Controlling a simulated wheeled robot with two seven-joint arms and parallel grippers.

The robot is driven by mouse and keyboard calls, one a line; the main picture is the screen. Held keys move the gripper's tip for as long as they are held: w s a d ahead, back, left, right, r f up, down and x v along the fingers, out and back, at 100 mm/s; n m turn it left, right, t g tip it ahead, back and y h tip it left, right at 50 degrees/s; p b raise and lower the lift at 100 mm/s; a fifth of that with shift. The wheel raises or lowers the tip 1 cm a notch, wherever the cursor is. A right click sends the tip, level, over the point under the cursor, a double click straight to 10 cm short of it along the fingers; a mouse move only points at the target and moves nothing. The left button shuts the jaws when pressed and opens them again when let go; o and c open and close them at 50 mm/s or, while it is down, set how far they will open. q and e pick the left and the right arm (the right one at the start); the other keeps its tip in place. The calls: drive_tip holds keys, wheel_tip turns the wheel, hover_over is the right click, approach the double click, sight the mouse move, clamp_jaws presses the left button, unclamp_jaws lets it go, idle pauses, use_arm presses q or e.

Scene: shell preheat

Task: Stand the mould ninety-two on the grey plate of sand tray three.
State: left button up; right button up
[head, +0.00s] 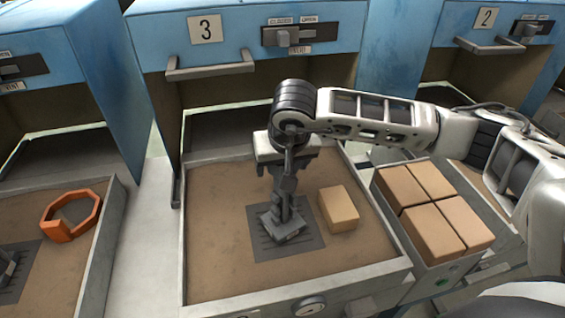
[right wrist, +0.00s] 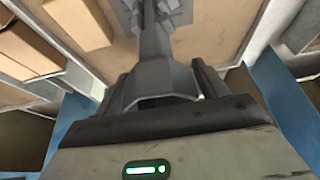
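A grey branched mould (head: 286,212) stands upright over the dark grey plate (head: 262,246) in sand tray three (head: 213,258). Its lower end overlaps the plate's middle; I cannot tell if it touches. No number is readable on it. My right gripper (head: 287,158) points down above the plate, with its fingers around the mould's top. In the right wrist view the mould's flared cup (right wrist: 160,80) sits between the two fingers, which appear closed on it. Its stem and branches lead away over the sand. My left gripper is not in view.
A tan block (head: 338,208) lies on the sand right of the plate. A bin (head: 457,262) of several tan blocks stands right of the tray. An orange ring (head: 71,216) lies in the left tray. The blue furnace marked 3 (head: 205,28) stands behind, with a handle (head: 210,68).

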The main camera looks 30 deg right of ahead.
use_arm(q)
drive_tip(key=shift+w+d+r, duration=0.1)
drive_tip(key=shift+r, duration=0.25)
use_arm(e)
drive_tip(key=shift+r, duration=0.2)
use_arm(q)
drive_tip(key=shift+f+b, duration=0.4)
drive_tip(key=shift+b, duration=0.05)
use_arm(e)
drive_tip(key=v, duration=1.2)
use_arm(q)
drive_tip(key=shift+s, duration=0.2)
